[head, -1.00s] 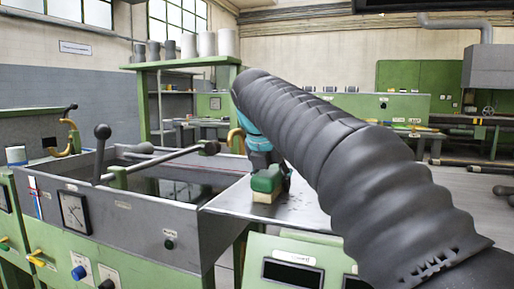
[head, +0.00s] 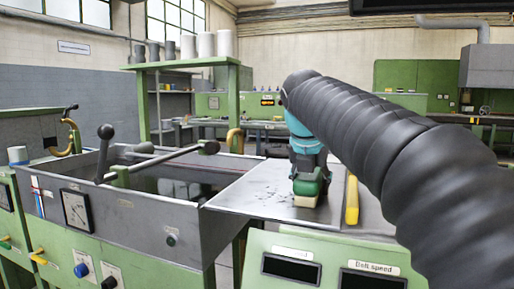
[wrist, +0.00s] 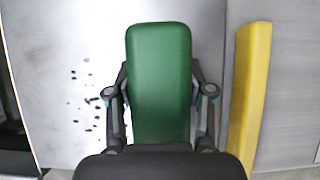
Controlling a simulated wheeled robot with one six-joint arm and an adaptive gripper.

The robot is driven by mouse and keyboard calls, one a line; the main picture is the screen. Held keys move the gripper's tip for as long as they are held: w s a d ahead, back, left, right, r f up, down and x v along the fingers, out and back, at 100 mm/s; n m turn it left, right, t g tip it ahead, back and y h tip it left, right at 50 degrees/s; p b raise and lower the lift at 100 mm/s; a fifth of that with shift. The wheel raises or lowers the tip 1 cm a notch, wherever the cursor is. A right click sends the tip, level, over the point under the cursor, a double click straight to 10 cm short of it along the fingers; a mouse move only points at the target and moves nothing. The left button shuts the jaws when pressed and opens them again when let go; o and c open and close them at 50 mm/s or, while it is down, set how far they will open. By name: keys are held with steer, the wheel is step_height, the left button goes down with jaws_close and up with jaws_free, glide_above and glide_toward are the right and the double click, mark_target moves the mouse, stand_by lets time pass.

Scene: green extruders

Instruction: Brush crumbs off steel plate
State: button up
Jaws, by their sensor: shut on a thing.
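My gripper (wrist: 160,108) is shut on a brush with a green back (wrist: 160,70). In the head view the brush (head: 307,188) shows its green top and pale bristles, low on or just above the steel plate (head: 243,197); contact is hard to tell. Dark crumbs (wrist: 88,100) lie on the plate to the left of the brush in the wrist view. They also show faintly in the head view (head: 268,192), left of the brush. The bristles are hidden under the green back in the wrist view.
A yellow bar (head: 352,200) runs along the plate's right side, close to the brush; it also shows in the wrist view (wrist: 249,95). A grey open trough (head: 110,217) with a dark inside and lever rods lies left of the plate. A grey surface (wrist: 291,80) lies beyond the bar.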

steer(key=shift+s+d, duration=0.2)
steer(key=shift+d, duration=0.4)
steer(key=shift+s+d, duration=0.15)
steer(key=shift+d, duration=0.45)
step_height(320, 180, up, 4)
steer(key=p, duration=0.3)
steer(key=shift+f, duration=0.15)
step_height(320, 180, up, 4)
steer(key=shift+r, duration=0.2)
